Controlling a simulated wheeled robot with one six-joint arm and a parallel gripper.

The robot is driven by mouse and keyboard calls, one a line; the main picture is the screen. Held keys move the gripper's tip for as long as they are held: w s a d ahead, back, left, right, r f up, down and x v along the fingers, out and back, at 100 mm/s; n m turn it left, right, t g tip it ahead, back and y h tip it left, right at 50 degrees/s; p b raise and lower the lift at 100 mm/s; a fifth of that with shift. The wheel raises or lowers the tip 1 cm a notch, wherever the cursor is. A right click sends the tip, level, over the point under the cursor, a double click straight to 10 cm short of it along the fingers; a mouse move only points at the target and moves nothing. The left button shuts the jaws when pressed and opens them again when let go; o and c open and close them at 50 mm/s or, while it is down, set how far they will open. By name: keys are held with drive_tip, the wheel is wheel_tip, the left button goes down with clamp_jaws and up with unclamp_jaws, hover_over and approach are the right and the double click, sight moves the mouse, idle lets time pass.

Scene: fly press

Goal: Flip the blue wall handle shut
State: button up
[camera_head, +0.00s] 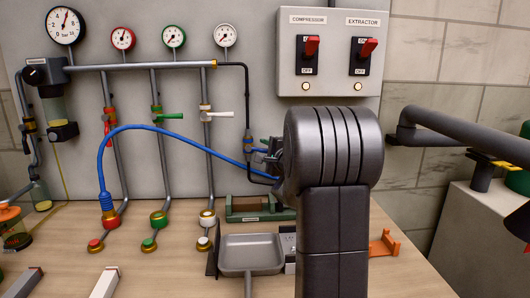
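A small blue part (257,149), which looks like the blue wall handle, shows at the lower end of the dark pipe on the wall panel. It is just left of my large dark arm link, which covers the middle right of the view. Part of it is hidden, so I cannot tell its angle. Small dark parts that look like my gripper (270,159) show at the left edge of the arm link, close to the blue part. I cannot tell whether they touch. The fingertips are not clear, and I see nothing held.
Red (106,123), green (168,117) and white (215,115) handles sit on pipes to the left. A blue hose (170,131) arches across them towards my gripper. A grey pan (251,254) lies on the bench below. A switch panel (329,50) hangs above my arm.

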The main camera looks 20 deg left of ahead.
drive_tip(key=shift+a, duration=0.1)
clamp_jaws()
drive_tip(key=shift+r+p, duration=0.2)
drive_tip(key=shift+p, duration=0.15)
drive_tip(key=shift+r+p, duration=0.25)
drive_tip(key=shift+p, duration=0.8)
drive_tip(key=shift+r+n+p, duration=0.15)
drive_tip(key=shift+n+p, duration=0.25)
drive_tip(key=shift+p, duration=0.65)
drive_tip(key=shift+n+h+p, duration=0.3)
drive_tip(key=shift+p, duration=0.55)
